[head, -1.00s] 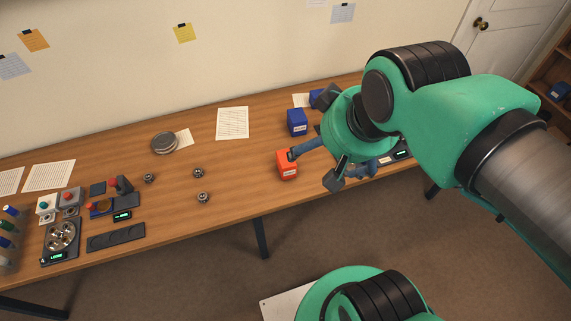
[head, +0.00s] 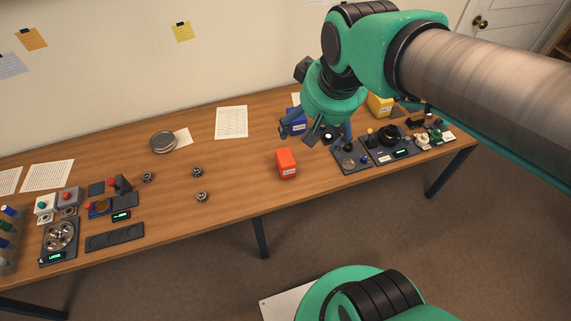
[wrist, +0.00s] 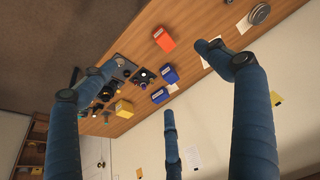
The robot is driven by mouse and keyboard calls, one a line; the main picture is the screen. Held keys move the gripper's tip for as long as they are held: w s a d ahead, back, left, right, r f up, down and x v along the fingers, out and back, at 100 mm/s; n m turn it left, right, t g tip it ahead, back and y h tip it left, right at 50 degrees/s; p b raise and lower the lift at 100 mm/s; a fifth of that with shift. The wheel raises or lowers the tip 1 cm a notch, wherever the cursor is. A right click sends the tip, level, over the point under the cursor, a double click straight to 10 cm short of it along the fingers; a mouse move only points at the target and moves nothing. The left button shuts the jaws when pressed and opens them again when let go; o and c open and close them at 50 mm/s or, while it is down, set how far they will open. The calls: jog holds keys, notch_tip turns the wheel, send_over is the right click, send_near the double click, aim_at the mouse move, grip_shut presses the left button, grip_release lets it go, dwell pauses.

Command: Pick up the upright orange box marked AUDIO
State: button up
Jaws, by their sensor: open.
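The orange box (head: 287,163) stands upright near the middle of the table, with a white label low on its front; the lettering is too small to read. It also shows in the wrist view (wrist: 164,40), top centre, between the spread fingers but apart from them. My gripper (head: 315,138) is open and empty. In the head view it hangs behind and to the right of the orange box, in front of a blue box (head: 297,116) that it partly hides. In the wrist view its blue fingers (wrist: 157,72) are spread wide.
Two blue boxes (wrist: 169,74) and a yellow box (head: 379,105) stand near the orange one. Dark trays with small parts (head: 350,158) lie to its right. Several small metal parts (head: 202,197) lie to its left. The table is clear just left of the box.

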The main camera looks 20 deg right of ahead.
jog(key=w+d+f+g, duration=0.1)
jog(key=w+f+g, duration=0.1)
jog(key=w+f, duration=1)
jog(key=g+b, duration=0.2)
send_over(289, 156)
notch_tip(289, 156, down, 18)
jog(key=shift+w+f, duration=0.1)
jog(key=shift+f+b, duration=0.85)
jog(key=shift+f, duration=3.35)
jog(key=shift+f+b, duration=0.9)
jog(key=shift+f, duration=1.75)
